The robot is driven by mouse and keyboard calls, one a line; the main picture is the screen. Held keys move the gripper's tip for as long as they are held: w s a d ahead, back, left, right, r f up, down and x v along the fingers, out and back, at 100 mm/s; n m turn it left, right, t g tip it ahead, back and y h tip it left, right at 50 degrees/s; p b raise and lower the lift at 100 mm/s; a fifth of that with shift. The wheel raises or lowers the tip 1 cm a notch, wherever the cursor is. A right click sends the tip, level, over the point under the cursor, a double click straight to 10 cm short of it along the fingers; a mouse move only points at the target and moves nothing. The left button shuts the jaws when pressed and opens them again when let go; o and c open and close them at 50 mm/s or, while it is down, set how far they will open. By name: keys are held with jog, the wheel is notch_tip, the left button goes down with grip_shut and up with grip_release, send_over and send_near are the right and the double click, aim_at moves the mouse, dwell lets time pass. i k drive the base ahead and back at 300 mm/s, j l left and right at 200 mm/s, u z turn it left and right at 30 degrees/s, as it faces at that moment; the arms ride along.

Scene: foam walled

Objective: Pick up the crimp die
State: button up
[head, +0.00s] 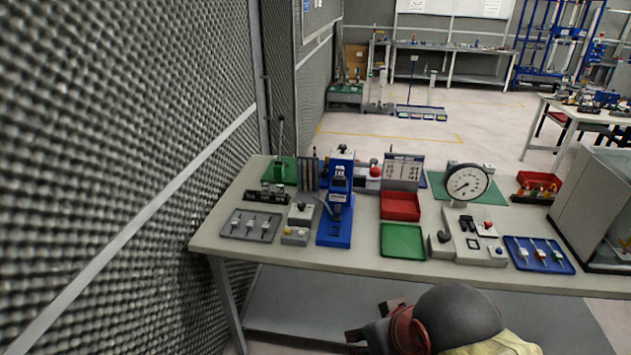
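I cannot single out the crimp die for sure at this size. A dark rack (266,194) with several small pieces stands at the left of the table, and one of these may be the die. A blue press (338,205) with a lever stands to the right of the rack. My gripper (362,340) is low in front of the table, below its front edge, partly hidden by my own arm. It is well apart from everything on the tabletop. Whether its fingers are open or shut does not show.
The table (360,262) also bears a grey tray (235,236) of small parts, a control box (296,236), a green tray (388,251), a red bin (400,213), a dial gauge (467,183) and a blue tray (523,263). A foam wall (110,130) closes the left side.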

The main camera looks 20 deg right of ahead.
aim_at(339, 171)
jog(key=i+l+u, duration=0.15)
jog(key=i+l, duration=0.25)
jog(key=i, duration=0.3)
jog(key=i+l+u, duration=0.15)
jog(key=i+l, duration=0.3)
jog(key=i, duration=0.2)
